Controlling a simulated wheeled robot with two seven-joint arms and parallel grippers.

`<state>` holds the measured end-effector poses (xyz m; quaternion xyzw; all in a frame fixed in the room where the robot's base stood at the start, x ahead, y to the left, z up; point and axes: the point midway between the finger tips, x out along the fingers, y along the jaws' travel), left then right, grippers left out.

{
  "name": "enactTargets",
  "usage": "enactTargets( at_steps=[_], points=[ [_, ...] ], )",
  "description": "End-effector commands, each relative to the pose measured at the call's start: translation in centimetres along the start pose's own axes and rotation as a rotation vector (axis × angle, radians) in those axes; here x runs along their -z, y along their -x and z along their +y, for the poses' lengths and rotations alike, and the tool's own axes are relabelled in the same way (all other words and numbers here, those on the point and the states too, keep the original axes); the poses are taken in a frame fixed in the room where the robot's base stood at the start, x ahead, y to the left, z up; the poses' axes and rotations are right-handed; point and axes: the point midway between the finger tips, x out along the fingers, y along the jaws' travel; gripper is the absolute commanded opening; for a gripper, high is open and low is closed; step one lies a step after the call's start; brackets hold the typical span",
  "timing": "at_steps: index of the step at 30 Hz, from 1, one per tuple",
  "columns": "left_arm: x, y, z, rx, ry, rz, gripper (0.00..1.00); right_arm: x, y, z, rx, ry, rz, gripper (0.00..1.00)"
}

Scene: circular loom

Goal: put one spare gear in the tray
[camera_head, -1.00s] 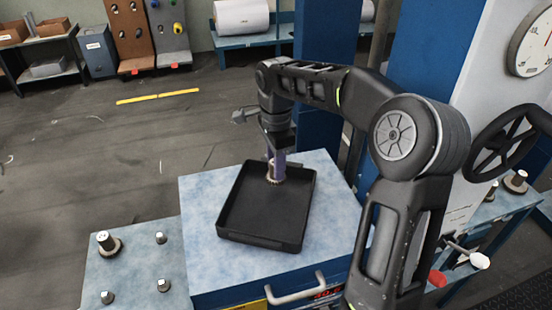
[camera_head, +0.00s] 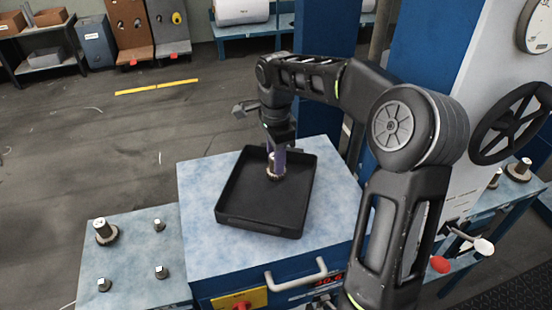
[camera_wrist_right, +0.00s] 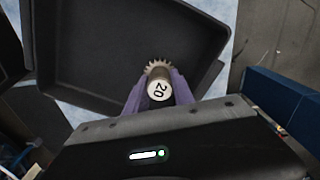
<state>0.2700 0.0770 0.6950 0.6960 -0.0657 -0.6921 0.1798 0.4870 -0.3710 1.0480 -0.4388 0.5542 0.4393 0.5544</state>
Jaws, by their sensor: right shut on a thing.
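My right gripper (camera_head: 277,160) points down over the black tray (camera_head: 240,222) on the blue-topped cabinet. Its purple fingers are shut on a spare gear (camera_head: 275,176), a toothed disc with a pale hub. I cannot tell whether the gear touches the tray floor. The rest of the tray looks empty. Another gear with a hub (camera_head: 103,232) stands on the lower left surface. My left gripper is not in view.
Small metal pegs (camera_head: 160,272) stand on the lower left surface (camera_head: 130,250). A handle (camera_head: 296,280) projects from the cabinet front. A black handwheel (camera_head: 510,133) and further gears (camera_head: 518,170) are at the right. The cabinet top left of the tray is clear.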

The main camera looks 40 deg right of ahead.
Motion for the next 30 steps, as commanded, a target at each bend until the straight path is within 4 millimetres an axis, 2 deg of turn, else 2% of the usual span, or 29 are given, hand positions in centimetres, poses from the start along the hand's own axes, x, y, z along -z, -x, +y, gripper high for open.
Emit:
enactTargets(
  at_steps=[5,6,14,24,30],
  points=[
    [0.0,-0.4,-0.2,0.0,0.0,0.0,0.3,0.0,-0.5,0.0,0.0,0.001,0.0,0.0],
    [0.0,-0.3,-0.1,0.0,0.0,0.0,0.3,0.0,-0.4,0.0,0.001,0.001,0.0,0.32],
    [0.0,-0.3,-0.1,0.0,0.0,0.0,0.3,0.0,-0.4,0.0,0.0,0.0,0.0,0.53],
    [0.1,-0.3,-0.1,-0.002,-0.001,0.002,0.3,0.0,-0.4,0.0,0.0,0.0,0.0,0.55],
    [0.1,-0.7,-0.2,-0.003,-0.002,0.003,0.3,0.0,1.7,-0.1,0.004,0.001,0.001,0.55]
  ],
)
